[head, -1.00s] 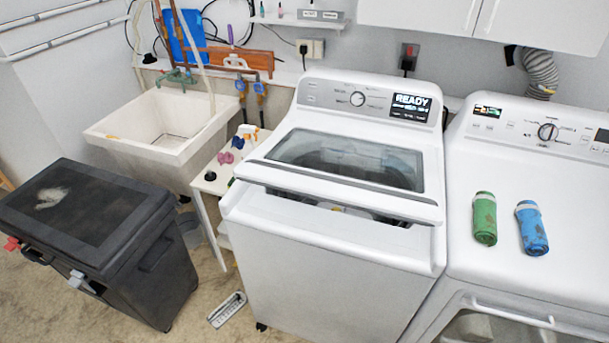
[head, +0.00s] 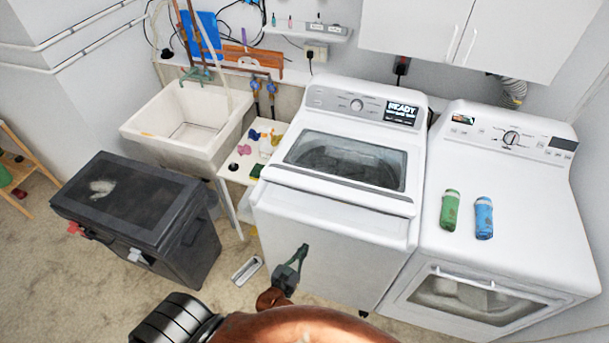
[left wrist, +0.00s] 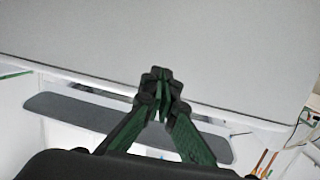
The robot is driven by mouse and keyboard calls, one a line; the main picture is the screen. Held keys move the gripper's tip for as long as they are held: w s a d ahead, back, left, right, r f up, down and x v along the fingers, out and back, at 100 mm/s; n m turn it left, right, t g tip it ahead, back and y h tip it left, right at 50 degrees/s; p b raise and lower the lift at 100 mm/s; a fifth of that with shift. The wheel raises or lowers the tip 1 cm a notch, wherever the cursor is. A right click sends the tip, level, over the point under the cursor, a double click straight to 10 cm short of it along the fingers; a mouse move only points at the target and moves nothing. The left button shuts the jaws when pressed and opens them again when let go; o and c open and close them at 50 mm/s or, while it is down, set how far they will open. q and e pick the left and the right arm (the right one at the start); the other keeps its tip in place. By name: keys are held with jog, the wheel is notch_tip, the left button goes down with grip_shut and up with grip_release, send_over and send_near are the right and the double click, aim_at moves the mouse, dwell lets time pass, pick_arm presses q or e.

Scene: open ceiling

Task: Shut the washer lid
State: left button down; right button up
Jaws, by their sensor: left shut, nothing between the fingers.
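The white washer (head: 330,245) stands in the middle of the head view, its display reading READY. Its lid (head: 345,160), with a dark glass window, lies down flat on the top, and no open gap shows along its front edge. My left gripper (head: 297,252) is in front of the washer's front panel, below the lid's edge; its fingers are shut and empty. In the left wrist view, the shut fingertips (left wrist: 161,74) overlap a plain grey surface; whether they touch it I cannot tell. My right gripper is not in view.
A dryer (head: 500,200) stands right of the washer, with a green bottle (head: 450,210) and a blue bottle (head: 484,217) on top. A sink (head: 160,125), a small white table (head: 238,172) and a dark bin (head: 130,190) are to the left.

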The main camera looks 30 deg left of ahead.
pick_arm(q)
jog(key=w+a+r+n+t+y+p, duration=0.1)
jog(key=a+r+t+y+p, duration=0.15)
jog(key=r, duration=0.95)
jog(key=w+a+r+n+t+y+p, duration=0.1)
jog(key=r+p, duration=0.3)
jog(key=r, duration=0.9)
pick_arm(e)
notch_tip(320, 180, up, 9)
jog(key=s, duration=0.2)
pick_arm(q)
jog(key=w+a+f+b, duration=0.2)
jog(key=w+b, duration=0.3)
jog(key=w, duration=0.4)
jog(key=shift+w+f, duration=0.2)
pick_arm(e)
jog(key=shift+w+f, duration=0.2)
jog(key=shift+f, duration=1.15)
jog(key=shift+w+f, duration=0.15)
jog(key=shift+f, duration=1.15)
pick_arm(q)
jog(key=shift+a+h, duration=0.1)
jog(key=shift+h, duration=0.15)
